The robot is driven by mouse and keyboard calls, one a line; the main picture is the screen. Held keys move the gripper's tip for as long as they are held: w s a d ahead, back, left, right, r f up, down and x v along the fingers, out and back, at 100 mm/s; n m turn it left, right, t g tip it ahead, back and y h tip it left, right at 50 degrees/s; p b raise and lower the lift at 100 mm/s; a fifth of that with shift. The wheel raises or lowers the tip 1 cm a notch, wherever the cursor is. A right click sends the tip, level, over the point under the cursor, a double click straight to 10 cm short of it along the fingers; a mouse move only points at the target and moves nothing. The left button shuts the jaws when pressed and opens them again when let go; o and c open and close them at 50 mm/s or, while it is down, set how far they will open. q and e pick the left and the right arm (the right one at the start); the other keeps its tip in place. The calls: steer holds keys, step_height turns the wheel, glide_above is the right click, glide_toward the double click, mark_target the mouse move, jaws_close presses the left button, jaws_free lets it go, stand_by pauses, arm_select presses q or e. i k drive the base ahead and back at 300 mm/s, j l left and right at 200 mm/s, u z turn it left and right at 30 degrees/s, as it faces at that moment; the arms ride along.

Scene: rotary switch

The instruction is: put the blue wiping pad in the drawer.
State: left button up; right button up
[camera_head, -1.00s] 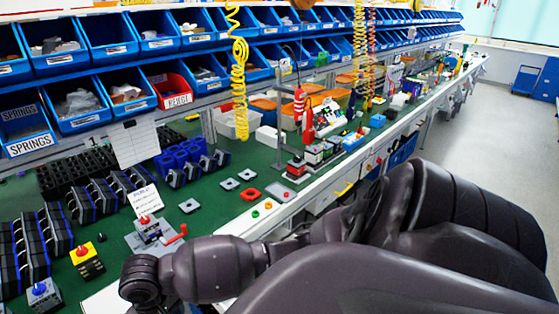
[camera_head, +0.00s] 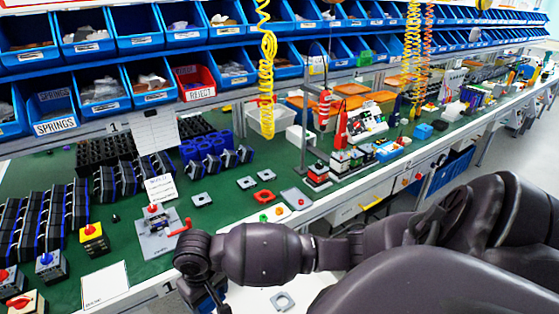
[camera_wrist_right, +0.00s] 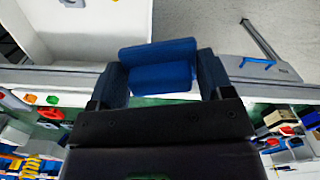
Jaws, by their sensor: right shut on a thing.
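The blue wiping pad (camera_wrist_right: 158,65) is held between the fingers of my right gripper (camera_wrist_right: 161,76) in the right wrist view. The gripper is shut on it. An open white drawer (camera_wrist_right: 70,32) lies at the upper left of that view, beside the pad. The white inside of the drawer also shows low in the head view (camera_head: 252,298), below the bench edge and partly hidden by my right arm. I cannot make out the pad or the right fingers in the head view. My left gripper is not in view.
The green bench (camera_head: 120,235) carries a grey switch fixture (camera_head: 158,232), several switch boxes and black racks. Blue bins line the back.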

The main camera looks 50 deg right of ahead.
mark_target(292, 285)
steer(key=k+l, duration=0.1)
steer(key=l, duration=0.3)
steer(key=k+l, duration=0.1)
steer(key=l, duration=0.3)
steer(key=k+l, duration=0.1)
steer(key=l, duration=0.3)
steer(key=k+l, duration=0.1)
steer(key=l, duration=0.3)
